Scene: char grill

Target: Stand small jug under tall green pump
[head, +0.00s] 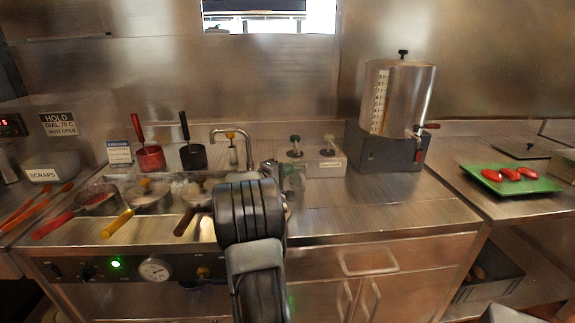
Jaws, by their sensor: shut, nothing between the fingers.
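A pump with a dark green knob (295,142) stands on the left of a pale metal pump box (320,164) at the back of the counter. A second pump with a pale knob (328,142) is to its right. My black arm rises from the bottom centre and covers the counter in front of and left of the box. My gripper (277,170) shows only in part past the arm, close to the left side of the box. It looks shut and empty. I cannot make out a small jug for certain; the arm may hide it.
A steel urn (398,100) on a dark base stands right of the pumps. A tap (232,140) and wells with coloured handles are on the left. A green board (508,179) with red items lies far right. The counter front right (390,210) is clear.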

